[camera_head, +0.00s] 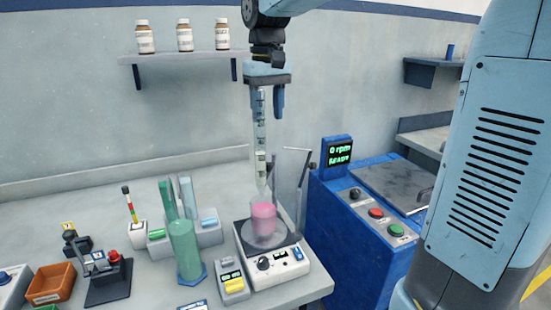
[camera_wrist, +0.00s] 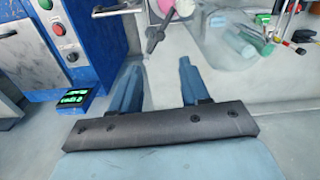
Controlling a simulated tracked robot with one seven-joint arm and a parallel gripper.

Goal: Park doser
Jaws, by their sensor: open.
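A clear graduated tube with dark marks (camera_head: 260,135), which looks like the doser, stands upright over a beaker of pink liquid (camera_head: 263,218). My gripper (camera_head: 268,108) is pointing down at the tube's upper end; the tube overlaps one finger. In the wrist view my gripper (camera_wrist: 158,80) is open, its two blue fingers apart, with no solid object clearly between them. A grey clamp-like part (camera_wrist: 155,35) shows beyond the fingertips. I cannot tell whether the tube touches my gripper.
A bent thin rod (camera_head: 300,155) rises behind the stirrer. A green cylinder (camera_head: 186,250), a small yellow-button box (camera_head: 232,287) and an orange bin (camera_head: 50,284) stand to the left. A blue cabinet (camera_head: 340,240) with a "0 rpm" display is at right. A bottle shelf (camera_head: 185,57) is on the wall.

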